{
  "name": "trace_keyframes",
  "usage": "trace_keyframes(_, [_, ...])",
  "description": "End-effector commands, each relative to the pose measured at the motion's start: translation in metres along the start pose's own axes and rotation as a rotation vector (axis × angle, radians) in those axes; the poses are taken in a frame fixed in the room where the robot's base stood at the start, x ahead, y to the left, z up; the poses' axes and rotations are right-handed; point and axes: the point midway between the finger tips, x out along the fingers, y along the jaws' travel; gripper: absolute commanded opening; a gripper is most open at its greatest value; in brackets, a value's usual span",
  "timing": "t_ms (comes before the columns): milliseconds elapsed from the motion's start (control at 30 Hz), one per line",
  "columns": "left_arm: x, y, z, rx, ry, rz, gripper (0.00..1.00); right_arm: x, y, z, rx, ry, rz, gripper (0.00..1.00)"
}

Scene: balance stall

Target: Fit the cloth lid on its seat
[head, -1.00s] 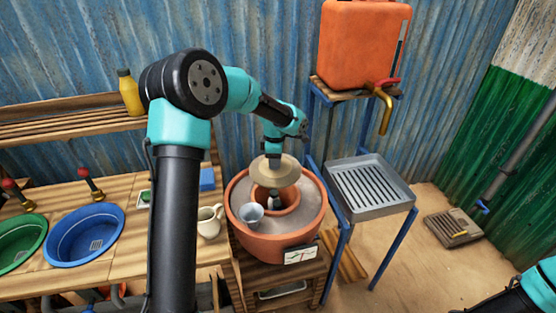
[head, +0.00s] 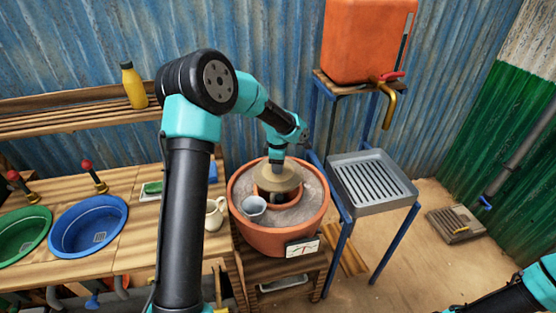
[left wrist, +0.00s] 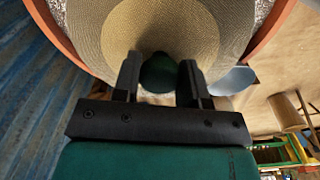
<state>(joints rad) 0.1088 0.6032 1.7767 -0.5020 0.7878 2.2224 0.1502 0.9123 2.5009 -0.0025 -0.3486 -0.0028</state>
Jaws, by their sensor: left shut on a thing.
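The cloth lid (head: 290,184) is a round beige woven disc with a dark green knob (left wrist: 158,74). My left gripper (head: 278,168) is shut on the knob, and its two fingers (left wrist: 160,85) flank it in the left wrist view. The lid (left wrist: 195,25) hangs roughly level over the inner clay pot (head: 277,201), whose opening is mostly hidden under it. I cannot tell whether lid and rim touch. The inner pot stands in grey sand (head: 300,210) inside a wide terracotta pot (head: 265,242). My right gripper is out of view; only part of that arm shows.
A cream mug (head: 215,215) is on the counter left of the pot. A metal draining tray (head: 372,180) and an orange water tank (head: 367,40) stand to the right.

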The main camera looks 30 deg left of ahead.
Motion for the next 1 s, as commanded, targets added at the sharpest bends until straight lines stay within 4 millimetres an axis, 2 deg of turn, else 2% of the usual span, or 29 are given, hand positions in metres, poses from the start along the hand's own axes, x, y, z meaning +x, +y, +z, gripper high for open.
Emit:
trace_keyframes(600, [0.048,0.0,0.0,-0.001,0.0,-0.001,0.12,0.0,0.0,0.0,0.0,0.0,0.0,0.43])
trace_keyframes(1000, [0.057,0.0,0.0,-0.001,-0.001,0.001,0.12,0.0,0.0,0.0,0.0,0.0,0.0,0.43])
